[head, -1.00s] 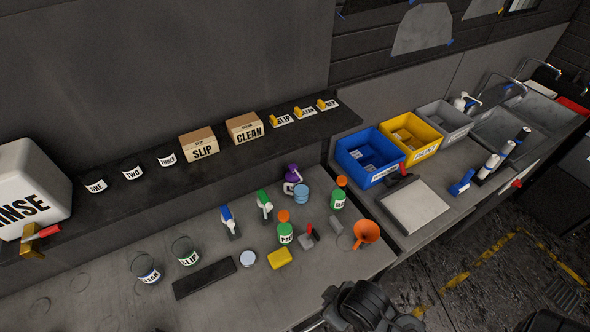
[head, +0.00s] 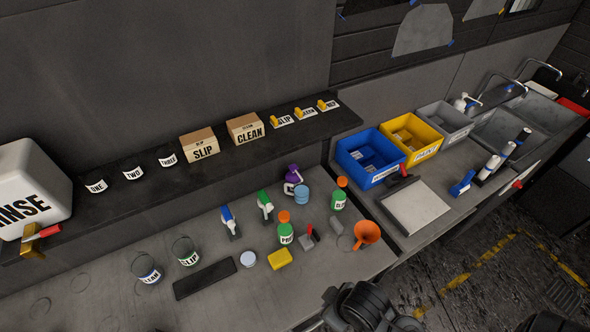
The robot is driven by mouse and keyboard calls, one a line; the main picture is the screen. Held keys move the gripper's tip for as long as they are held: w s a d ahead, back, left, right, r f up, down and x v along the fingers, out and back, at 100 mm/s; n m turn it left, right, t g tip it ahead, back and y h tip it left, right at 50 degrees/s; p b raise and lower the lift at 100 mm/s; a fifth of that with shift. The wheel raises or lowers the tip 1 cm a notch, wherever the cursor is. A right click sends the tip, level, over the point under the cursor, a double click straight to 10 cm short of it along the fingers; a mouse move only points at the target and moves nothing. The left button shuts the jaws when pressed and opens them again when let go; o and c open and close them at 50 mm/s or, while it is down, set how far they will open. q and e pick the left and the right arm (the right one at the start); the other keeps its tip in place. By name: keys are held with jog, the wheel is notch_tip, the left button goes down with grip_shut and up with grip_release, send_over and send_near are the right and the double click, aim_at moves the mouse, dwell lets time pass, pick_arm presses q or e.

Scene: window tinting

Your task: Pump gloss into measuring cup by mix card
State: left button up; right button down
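A white pump bottle (head: 464,102) stands at the far right beside the grey bin; I cannot read its label, so I cannot tell if it holds gloss. A purple bottle (head: 292,178) stands on the lower bench next to a short blue cylinder (head: 301,193), which may be a stack of discs. I cannot pick out a measuring cup or a mix card for certain. Dark parts of my own arms show at the bottom edge, but no gripper fingers can be seen.
Blue (head: 370,157), yellow (head: 411,138) and grey bins line the right counter. An orange funnel (head: 366,233), a yellow sponge (head: 280,257), spray bottles and two labelled buckets stand on the lower bench. A pale flat board (head: 414,206) lies before the bins. The bench's left front is clear.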

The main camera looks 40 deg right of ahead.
pick_arm(q)
jog(key=shift+d, duration=0.1)
grip_shut()
dwell(0.5)
dwell(0.8)
